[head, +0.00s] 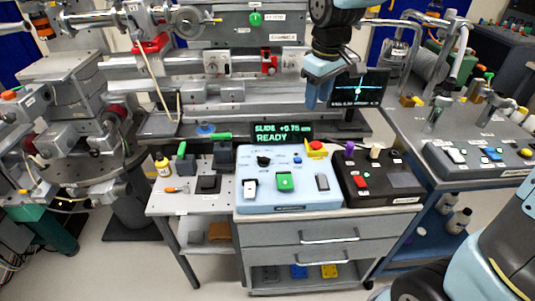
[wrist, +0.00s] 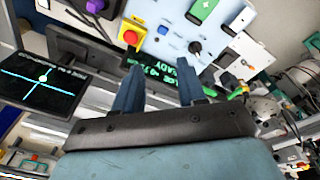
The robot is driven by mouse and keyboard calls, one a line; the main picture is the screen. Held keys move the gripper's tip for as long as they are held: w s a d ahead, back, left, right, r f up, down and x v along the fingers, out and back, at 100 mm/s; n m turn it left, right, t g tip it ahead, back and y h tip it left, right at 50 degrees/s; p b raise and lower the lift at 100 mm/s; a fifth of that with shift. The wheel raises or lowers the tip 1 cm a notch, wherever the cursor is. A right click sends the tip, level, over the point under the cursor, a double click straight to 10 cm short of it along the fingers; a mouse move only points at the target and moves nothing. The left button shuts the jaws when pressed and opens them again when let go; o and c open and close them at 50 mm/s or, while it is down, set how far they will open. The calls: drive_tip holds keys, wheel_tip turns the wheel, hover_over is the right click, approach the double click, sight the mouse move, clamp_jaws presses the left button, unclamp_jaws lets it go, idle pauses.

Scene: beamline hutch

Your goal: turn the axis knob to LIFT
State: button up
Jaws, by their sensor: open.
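The axis knob (head: 264,161) is a small black round knob at the upper left of the light blue control panel (head: 244,201). In the wrist view the knob (wrist: 195,47) lies beyond my fingertips, a little to the right. The small labels around it are too small to read. The display (head: 283,132) behind the panel reads "SLIDE +0.75" and "READY". My gripper (head: 318,97) is open and empty, above and behind the panel, to the right of the knob. In the wrist view its two blue fingers (wrist: 158,82) stand apart, touching nothing.
A red stop button on a yellow base (head: 316,148) stands at the panel's upper right. A black panel (head: 375,195) adjoins at right. A monitor (head: 360,88) stands beside my gripper.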

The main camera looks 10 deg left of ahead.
sight(266, 157)
drive_tip(key=w+a+f+n+g, duration=0.15)
drive_tip(key=a+f+n, duration=0.25)
drive_tip(key=a+f, duration=0.7)
drive_tip(key=shift+h, duration=0.3)
drive_tip(key=f, duration=0.4)
drive_tip(key=a+f, duration=0.1)
drive_tip(key=f, duration=0.2)
drive_tip(key=a+f, duration=0.1)
drive_tip(key=f, duration=0.3)
drive_tip(key=shift+w+f, duration=0.2)
drive_tip(key=shift+f, duration=0.1)
drive_tip(key=shift+c, duration=0.4)
